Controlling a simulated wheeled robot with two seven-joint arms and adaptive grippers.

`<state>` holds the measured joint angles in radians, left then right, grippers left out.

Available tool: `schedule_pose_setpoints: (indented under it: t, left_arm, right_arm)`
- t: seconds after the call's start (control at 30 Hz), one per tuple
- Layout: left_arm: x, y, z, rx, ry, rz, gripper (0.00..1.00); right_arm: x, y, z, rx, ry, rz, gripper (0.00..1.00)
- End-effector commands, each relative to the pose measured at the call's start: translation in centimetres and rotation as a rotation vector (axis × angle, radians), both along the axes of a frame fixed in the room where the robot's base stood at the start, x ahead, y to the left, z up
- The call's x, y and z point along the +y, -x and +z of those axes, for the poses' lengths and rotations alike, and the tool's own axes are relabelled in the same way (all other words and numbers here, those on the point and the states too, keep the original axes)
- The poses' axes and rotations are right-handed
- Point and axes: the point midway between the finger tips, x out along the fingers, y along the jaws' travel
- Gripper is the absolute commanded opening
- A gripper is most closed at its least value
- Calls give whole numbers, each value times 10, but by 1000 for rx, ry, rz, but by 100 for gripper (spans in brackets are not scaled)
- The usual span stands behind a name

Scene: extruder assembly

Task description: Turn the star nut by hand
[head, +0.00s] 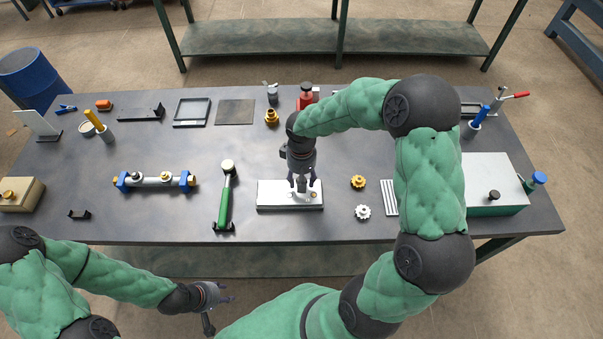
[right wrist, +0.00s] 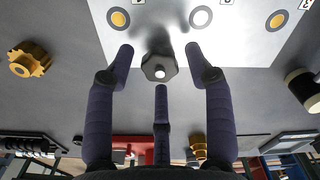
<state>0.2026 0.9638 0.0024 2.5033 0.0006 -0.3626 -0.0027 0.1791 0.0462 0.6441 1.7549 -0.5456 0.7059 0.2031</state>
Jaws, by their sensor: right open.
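Two star-shaped nuts lie on the table right of the white plate (head: 270,196): a yellow one (head: 358,182) and a pale one (head: 362,212). The yellow one also shows at the left of the right wrist view (right wrist: 30,60). My right gripper (head: 303,186) points down over the plate. Its fingers (right wrist: 165,62) are spread around a dark hexagonal head (right wrist: 159,68) with a bright centre, with visible gaps on both sides. I cannot tell whether that head is the star nut. My left gripper (head: 222,300) is open and empty in front of the table's near edge.
A ribbed pale strip (head: 388,198) and a large light box (head: 490,180) stand to the right. A brass fitting (head: 271,117) stands behind.

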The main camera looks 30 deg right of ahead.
Motion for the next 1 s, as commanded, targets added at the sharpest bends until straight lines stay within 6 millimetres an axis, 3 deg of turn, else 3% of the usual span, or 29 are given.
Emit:
schedule_pose_setpoints:
  t: [0.27,0.7,0.87,1.0]
  left_arm:
    - [0,0,18,0,0,0,40]
    - [0,0,16,0,0,0,40]
    - [0,0,16,0,0,0,40]
    - [0,0,16,0,0,0,40]
  right_arm:
    - [0,0,1,1,0,278,53]
    - [0,0,0,0,0,294,53]
    - [0,0,0,0,0,293,11]
    - [0,0,0,0,0,293,10]
